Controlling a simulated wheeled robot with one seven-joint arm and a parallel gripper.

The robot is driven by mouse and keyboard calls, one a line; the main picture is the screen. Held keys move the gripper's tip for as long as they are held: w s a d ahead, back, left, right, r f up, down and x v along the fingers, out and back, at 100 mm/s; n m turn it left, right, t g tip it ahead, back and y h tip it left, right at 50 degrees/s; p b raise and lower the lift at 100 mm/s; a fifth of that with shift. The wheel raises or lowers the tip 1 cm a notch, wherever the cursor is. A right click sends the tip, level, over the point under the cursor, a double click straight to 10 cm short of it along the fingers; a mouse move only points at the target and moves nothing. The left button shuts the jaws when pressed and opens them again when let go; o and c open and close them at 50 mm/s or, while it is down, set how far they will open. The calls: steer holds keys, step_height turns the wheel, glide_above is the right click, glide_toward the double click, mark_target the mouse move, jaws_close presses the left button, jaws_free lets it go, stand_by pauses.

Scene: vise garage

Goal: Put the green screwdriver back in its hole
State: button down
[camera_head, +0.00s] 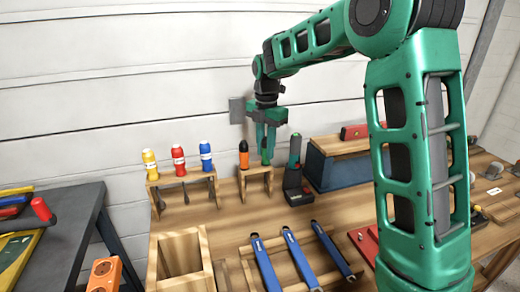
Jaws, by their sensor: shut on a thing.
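My gripper (267,145) points down above the right end of a small wooden stand (256,173). It is shut on the green screwdriver (266,158), of which only a little green shows below the fingers. The screwdriver looks roughly upright, its lower end at the top of the stand. Whether its tip is inside the hole cannot be told, and the hole itself is hidden. An orange and black screwdriver (244,155) stands upright in the same stand, just left of my gripper.
A wider rack (183,181) at the left holds yellow, red and blue screwdrivers. A dark cordless tool (294,172) stands close right of my gripper, beside a blue box (345,170). Several blue-handled tools (302,260) lie in front. The wall is close behind.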

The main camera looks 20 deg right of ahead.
steer(key=c, duration=1.4)
jaws_free()
steer(key=shift+c, duration=0.2)
steer(key=o, duration=0.3)
steer(key=shift+r, duration=0.15)
steer(key=shift+r, duration=3.4)
